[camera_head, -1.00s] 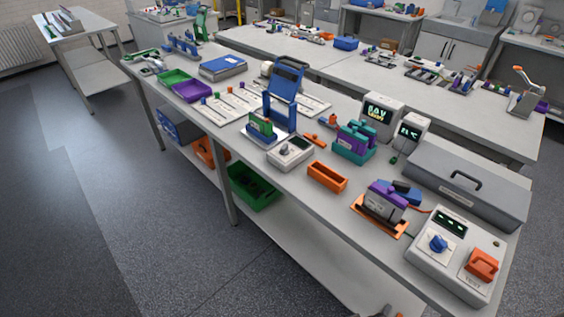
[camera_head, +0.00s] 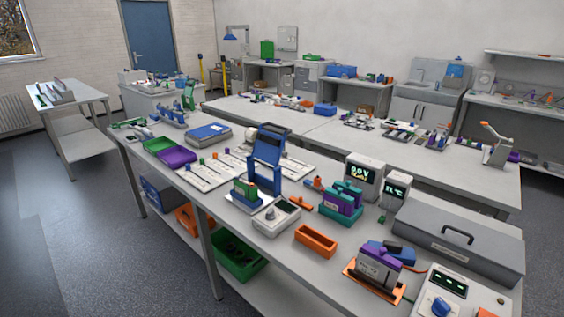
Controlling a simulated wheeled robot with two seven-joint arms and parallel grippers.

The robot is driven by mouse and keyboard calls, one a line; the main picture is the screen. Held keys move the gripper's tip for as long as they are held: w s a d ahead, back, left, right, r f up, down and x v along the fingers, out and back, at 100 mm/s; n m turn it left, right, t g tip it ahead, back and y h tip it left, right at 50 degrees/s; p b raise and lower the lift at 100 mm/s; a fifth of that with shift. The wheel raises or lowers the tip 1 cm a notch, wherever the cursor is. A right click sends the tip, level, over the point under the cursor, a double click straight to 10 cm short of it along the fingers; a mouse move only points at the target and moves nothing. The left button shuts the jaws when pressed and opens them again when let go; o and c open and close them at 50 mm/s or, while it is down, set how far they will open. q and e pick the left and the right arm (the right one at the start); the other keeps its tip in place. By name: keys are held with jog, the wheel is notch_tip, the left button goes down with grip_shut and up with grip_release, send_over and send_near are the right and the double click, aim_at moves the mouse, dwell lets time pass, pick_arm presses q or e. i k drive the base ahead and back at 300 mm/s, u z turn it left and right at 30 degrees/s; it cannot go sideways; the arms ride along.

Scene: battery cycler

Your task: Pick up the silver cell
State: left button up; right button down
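A silver-grey block with a purple top (camera_head: 378,268) stands on an orange base (camera_head: 352,279) at the front right of the near bench; it may be the silver cell, but I cannot be sure. A blue and dark clamp-like part sits behind its top. Small cells or parts in the racks farther back are too small to tell apart. Neither of my grippers shows in this view.
The near bench (camera_head: 290,266) also bears a grey lidded case (camera_head: 450,246), an orange tray (camera_head: 316,240), a blue press (camera_head: 265,160), a teal holder (camera_head: 341,206) and two display units (camera_head: 363,178). Purple (camera_head: 176,157) and green (camera_head: 158,145) trays lie farther left. Floor is clear at left.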

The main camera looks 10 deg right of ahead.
aim_at(375, 270)
jog(key=z, duration=3.4)
jog(key=k, duration=1.4)
jog(key=u, duration=2.1)
jog(key=i, duration=0.5)
jog(key=u, duration=0.1)
